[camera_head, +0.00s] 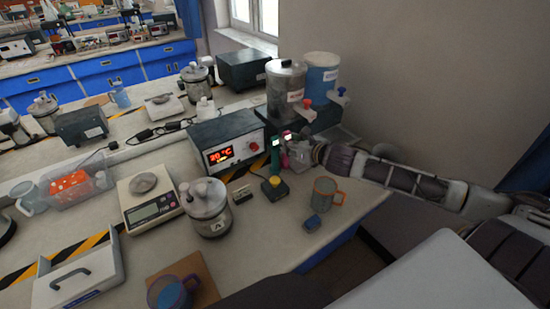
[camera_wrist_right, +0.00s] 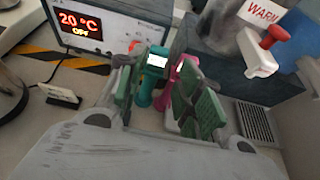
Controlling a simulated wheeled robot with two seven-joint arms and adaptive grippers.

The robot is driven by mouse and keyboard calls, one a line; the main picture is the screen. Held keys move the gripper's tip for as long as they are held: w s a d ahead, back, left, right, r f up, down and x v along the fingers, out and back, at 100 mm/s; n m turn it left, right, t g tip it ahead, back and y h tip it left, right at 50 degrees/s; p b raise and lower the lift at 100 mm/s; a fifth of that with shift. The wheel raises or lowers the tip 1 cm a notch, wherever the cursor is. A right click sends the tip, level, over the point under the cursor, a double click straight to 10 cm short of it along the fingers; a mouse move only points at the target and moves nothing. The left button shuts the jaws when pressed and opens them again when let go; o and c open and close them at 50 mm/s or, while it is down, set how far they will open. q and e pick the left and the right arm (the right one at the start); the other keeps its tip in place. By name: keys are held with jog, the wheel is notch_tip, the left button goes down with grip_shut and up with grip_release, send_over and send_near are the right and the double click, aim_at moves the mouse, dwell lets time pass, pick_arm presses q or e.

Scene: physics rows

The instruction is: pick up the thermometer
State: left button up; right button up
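A teal handheld device with a small lit screen, which looks like a thermometer (camera_head: 275,152), stands on the bench beside the dark box with the red display. A similar pink one (camera_head: 286,138) stands close to its right. In the right wrist view the teal thermometer (camera_wrist_right: 157,66) and the pink one (camera_wrist_right: 180,70) show between the spread green-padded fingers of my right gripper (camera_wrist_right: 164,82). In the head view my right gripper (camera_head: 301,153) is low beside them, partly hidden. It is open; contact with either device cannot be told. My left gripper is out of view.
The heating unit (camera_head: 228,144) reading 20 °C stands left of the devices. Metal and blue canisters (camera_head: 322,78) stand behind.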

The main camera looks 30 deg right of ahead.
aim_at(277, 139)
jog(key=shift+x, duration=2)
jog(key=shift+w+a, duration=0.1)
jog(key=shift+w, duration=0.05)
jog(key=shift+w+f, duration=0.1)
jog(key=shift+w, duration=0.5)
jog(key=shift+x, duration=1.9)
jog(key=c, duration=0.6)
